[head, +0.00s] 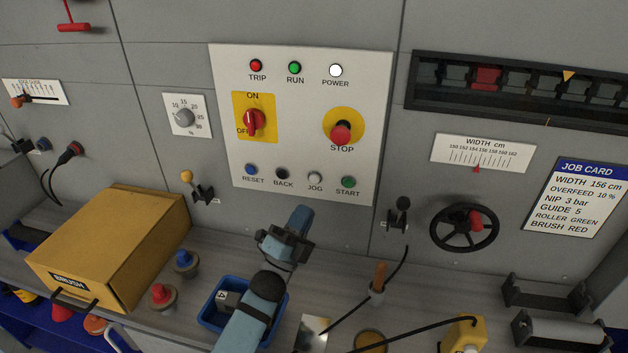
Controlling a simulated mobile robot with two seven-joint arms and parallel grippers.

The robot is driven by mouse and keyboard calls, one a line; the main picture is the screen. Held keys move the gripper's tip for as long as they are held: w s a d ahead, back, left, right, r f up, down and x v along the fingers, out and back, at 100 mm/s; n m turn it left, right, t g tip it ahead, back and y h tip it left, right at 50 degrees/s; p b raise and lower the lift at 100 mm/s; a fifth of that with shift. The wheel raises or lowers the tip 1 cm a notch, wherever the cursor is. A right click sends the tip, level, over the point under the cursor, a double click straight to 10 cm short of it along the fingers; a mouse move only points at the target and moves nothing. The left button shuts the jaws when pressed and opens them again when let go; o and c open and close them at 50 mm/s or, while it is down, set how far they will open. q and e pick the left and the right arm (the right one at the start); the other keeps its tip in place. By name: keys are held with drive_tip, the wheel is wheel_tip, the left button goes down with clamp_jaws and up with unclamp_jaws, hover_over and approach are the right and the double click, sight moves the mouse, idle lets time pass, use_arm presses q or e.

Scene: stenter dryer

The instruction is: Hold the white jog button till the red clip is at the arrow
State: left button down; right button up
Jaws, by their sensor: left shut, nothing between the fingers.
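The white jog button (315,178) is in the bottom row of the white control panel (300,215), between the black back button (282,173) and the green start button (348,182). My left gripper (302,214) is shut and empty, just below the panel's button row in the picture. It appears apart from the jog button, which is fully visible. The red clip (487,78) is in the dark chain window (420,85) at upper right. The yellow arrow (568,76) is well to the right of the clip. My right gripper is out of view.
The red stop button (340,133) and red on/off switch (254,122) are higher on the panel. A black handwheel (464,228) and a lever (398,215) are to its right. A yellow brush box (110,245) and blue bin (275,315) are on the grey shelf below.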

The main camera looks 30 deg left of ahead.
sight(314, 179)
use_arm(q)
drive_tip(key=w+a+b, duration=0.2)
drive_tip(key=w, duration=0.5)
drive_tip(key=shift+w, duration=0.4)
idle(0.6)
drive_tip(key=shift+w, duration=0.1)
idle(1.0)
drive_tip(key=shift+w+a, duration=0.15)
drive_tip(key=shift+w, duration=0.15)
drive_tip(key=shift+w+a+b, duration=0.1)
drive_tip(key=shift+w+b, duration=0.3)
drive_tip(key=shift+b, duration=0.1)
idle(0.5)
drive_tip(key=shift+s, duration=0.15)
idle(2.9)
drive_tip(key=shift+s+d, duration=0.25)
drive_tip(key=shift+s, duration=0.45)
